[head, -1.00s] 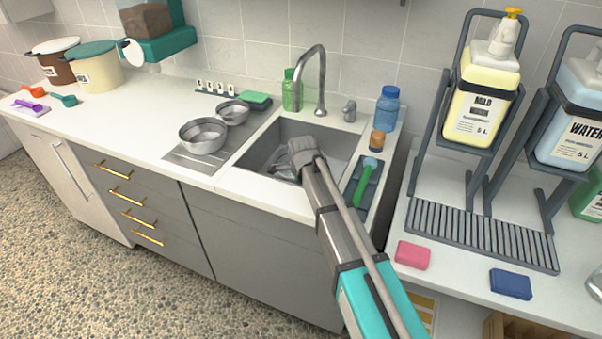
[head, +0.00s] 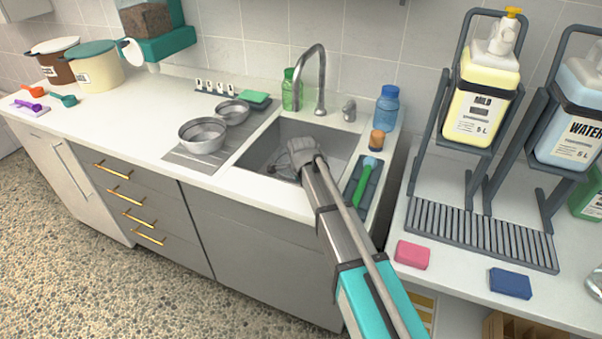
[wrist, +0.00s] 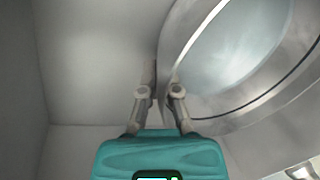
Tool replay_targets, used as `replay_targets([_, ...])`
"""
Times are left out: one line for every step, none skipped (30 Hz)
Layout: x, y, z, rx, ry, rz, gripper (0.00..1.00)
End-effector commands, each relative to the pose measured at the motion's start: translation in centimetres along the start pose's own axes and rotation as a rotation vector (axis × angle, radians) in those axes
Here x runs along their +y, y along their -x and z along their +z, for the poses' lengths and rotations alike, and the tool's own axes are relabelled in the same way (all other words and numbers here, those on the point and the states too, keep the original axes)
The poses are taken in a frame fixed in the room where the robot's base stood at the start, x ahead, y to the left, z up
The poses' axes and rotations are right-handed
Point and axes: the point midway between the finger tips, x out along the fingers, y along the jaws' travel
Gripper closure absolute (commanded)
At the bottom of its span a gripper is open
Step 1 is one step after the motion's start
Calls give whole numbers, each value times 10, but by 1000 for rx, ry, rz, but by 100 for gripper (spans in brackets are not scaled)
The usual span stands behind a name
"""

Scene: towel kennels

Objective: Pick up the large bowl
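The large bowl (wrist: 240,55) is a shiny metal bowl that fills the upper right of the wrist view. In the head view it lies in the sink, mostly hidden behind my gripper (head: 290,168). In the wrist view, my gripper (wrist: 161,76) has its fingers drawn close together at the bowl's left rim. The thin metal wall shows between the fingertips, one finger outside and one inside. The bowl looks tilted, and its underside is hidden.
The sink (head: 262,143) has walls close around my gripper, with the faucet (head: 320,85) behind. Two smaller metal bowls (head: 203,134) (head: 232,112) stand on the counter to the left. A tray with a green brush (head: 361,187) lies right of the sink.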

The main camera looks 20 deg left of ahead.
Motion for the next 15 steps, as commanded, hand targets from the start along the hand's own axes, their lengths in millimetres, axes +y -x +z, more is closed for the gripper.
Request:
replay_targets([0,0,0,0,0,0,100])
replay_targets([0,0,0,0,0,0,100])
replay_targets([0,0,0,0,0,0,100])
replay_targets([0,0,0,0,0,0,100])
replay_targets([0,0,0,0,0,0,100])
replay_targets([0,1,0,0,0,0,100])
replay_targets([0,2,0,0,0,0,100])
replay_targets([0,2,0,0,0,0,100])
replay_targets([-1,3,0,0,0,0,100])
replay_targets([-1,4,0,0,0,0,100])
replay_targets([-1,5,0,0,0,0,100])
replay_targets([-2,7,0,0,0,0,100])
replay_targets([-2,9,0,0,0,0,100])
replay_targets([-3,10,0,0,0,0,100])
replay_targets([-4,13,0,0,0,0,100])
